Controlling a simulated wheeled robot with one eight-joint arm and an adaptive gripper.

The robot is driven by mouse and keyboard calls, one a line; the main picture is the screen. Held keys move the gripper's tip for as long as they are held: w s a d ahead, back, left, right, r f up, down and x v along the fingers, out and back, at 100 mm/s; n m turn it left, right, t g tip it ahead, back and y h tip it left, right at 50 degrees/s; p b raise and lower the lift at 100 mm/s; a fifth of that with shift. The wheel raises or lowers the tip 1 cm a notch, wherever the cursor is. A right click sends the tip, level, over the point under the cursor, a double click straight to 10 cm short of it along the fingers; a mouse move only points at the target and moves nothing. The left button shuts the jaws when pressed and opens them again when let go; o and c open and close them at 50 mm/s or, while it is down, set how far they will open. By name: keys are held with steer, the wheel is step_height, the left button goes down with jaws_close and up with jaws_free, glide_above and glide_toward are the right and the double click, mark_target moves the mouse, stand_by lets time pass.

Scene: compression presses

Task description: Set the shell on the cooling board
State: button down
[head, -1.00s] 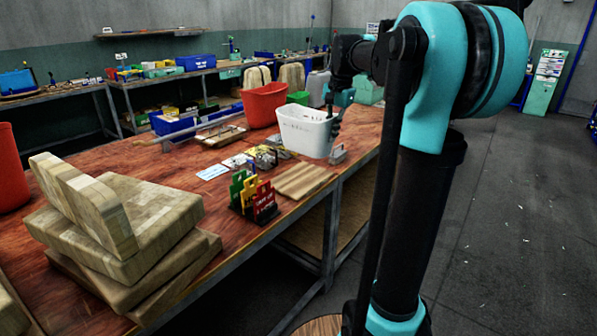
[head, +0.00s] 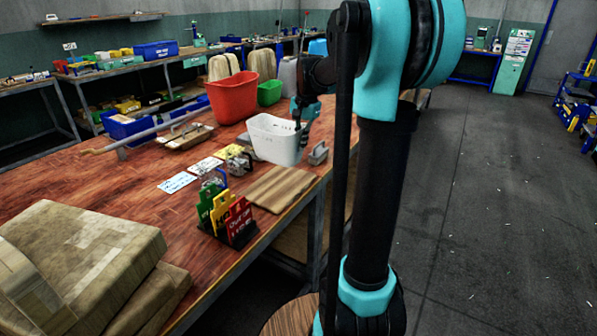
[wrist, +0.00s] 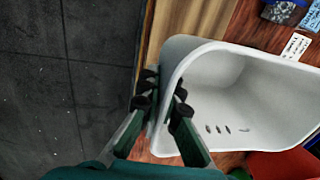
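The shell is a white open tub (head: 272,140) with slots in its wall, at the bench's right side. In the wrist view the shell (wrist: 255,95) fills the right half. My gripper (wrist: 163,98) has its fingers on both sides of the shell's near wall and appears closed on it. In the head view my gripper (head: 303,118) is at the shell's right rim. I cannot tell whether the shell is clear of the bench. A flat striped wooden board (head: 283,188), which looks like the cooling board, lies bare in front of the shell, near the bench edge.
A grey block with a handle (head: 317,153) stands right of the shell. A red bin (head: 233,98) and a green bin (head: 269,93) are behind. Coloured tags in a rack (head: 230,218) stand before the board. Stacked blocks (head: 80,245) are at front left. Open floor is right.

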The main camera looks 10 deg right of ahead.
step_height(320, 180, down, 10)
steer(key=shift+f, duration=0.25)
stand_by(0.4)
steer(key=c, duration=1.7)
jaws_free()
steer(key=shift+f, duration=0.1)
steer(key=r, duration=0.8)
steer(key=s+d+r, duration=0.1)
steer(key=r, duration=0.3)
steer(key=shift+s+d+r, duration=0.1)
steer(key=shift+s, duration=0.1)
